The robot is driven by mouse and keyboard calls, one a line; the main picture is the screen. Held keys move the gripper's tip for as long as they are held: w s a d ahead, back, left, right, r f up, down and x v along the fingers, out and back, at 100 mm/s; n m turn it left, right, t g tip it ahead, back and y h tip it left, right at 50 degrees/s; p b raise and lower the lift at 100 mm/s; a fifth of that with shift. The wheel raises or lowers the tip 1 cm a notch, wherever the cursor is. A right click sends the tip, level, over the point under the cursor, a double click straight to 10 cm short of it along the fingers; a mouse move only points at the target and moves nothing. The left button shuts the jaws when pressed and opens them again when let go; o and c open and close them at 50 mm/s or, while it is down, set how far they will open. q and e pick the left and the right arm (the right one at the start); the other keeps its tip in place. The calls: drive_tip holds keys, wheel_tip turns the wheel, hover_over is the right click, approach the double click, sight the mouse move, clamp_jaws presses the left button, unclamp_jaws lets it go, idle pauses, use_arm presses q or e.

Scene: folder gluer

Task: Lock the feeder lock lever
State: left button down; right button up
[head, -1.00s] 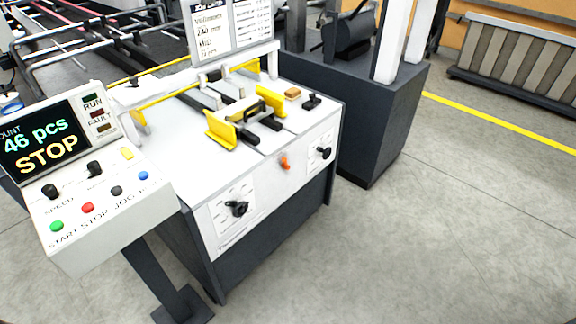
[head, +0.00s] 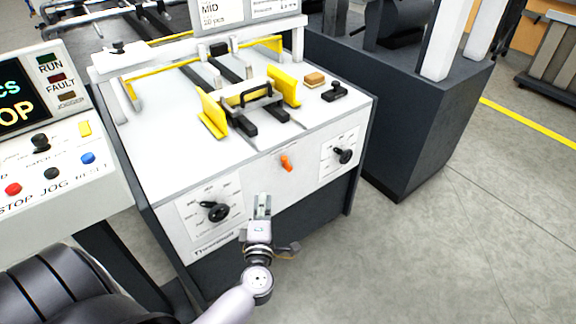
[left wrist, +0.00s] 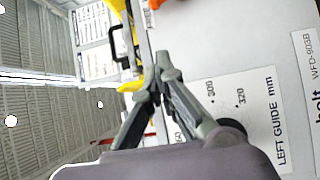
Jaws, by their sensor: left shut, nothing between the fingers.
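The orange lever (head: 286,163) is on the white front face of the feeder, between two dial plates, tilted slightly. I take it for the feeder lock lever. My left gripper (head: 263,203) is in front of the feeder face, below and left of the orange lever and apart from it. Its fingers (left wrist: 163,72) are shut and empty in the left wrist view, in front of the plate marked LEFT GUIDE mm (left wrist: 262,115). My right gripper is in neither view.
A black knob (head: 218,212) sits left of the gripper and another knob (head: 345,155) right of the lever. Yellow guides (head: 285,86) and a black handle stand on the feeder top (head: 165,130). The control panel (head: 75,150) is at left. Floor at right is clear.

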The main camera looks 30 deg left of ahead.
sight(285, 162)
use_arm(q)
drive_tip(key=x, duration=0.4)
drive_tip(key=d+x, duration=0.1)
drive_tip(key=x, duration=0.3)
drive_tip(key=w+x, duration=0.1)
drive_tip(key=x, duration=0.3)
drive_tip(key=shift+d+r, duration=0.15)
drive_tip(key=shift+d, duration=0.1)
drive_tip(key=shift+w+d, duration=0.15)
drive_tip(key=shift+w, duration=0.35)
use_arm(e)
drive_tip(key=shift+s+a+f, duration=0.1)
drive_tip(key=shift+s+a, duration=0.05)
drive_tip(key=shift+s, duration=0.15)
